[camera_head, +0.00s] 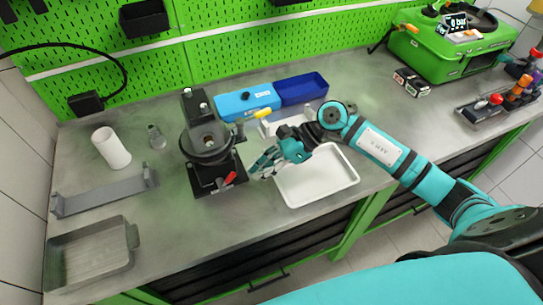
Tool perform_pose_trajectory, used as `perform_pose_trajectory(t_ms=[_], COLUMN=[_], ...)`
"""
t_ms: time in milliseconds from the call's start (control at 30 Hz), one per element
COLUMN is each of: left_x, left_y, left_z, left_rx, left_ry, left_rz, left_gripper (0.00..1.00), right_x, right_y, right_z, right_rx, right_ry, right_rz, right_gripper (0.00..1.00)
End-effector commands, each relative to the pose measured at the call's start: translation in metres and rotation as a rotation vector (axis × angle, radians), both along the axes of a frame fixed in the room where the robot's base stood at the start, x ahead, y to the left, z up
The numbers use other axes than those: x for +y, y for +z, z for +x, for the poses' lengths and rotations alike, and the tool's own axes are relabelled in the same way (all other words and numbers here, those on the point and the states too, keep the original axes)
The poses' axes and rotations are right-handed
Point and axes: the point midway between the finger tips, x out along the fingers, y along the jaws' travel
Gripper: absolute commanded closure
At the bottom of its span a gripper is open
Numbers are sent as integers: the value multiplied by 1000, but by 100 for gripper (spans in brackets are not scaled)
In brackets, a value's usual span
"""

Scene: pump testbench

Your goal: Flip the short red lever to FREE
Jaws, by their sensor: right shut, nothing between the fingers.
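The short red lever (230,178) sits low on the front right of the black pump stand (207,182), near the bench's middle. It points up and to the right. Any FREE marking is too small to read. My right gripper (255,168) is shut and empty, just right of the stand and a little above and right of the red lever. I cannot tell whether it touches the stand; it looks apart from the lever. My left gripper is not in view.
A white tray (338,190) lies under my right forearm. Blue bins (302,89) stand behind. A white cylinder (111,148), a grey bracket (104,196) and a grey tray (92,268) are at left. A green case (445,50) stands at back right.

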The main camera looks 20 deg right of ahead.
Motion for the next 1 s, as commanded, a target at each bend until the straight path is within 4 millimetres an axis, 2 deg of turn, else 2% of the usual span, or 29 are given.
perform_pose_trajectory(t_ms=[100, 300, 533, 1000], left_x=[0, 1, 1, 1], left_y=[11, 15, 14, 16], left_z=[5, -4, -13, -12], left_rx=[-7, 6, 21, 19], left_ry=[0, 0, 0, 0], left_rz=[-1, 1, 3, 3], left_gripper=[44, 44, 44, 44], right_x=[17, 30, 31, 32], right_y=[-8, -20, -23, -19], right_z=[1, 2, 2, 3], right_rx=[2, -1, -2, -3], right_ry=[1, -1, 1, 1], right_rz=[3, 1, -1, -51], right_gripper=[100, 100, 100, 100])
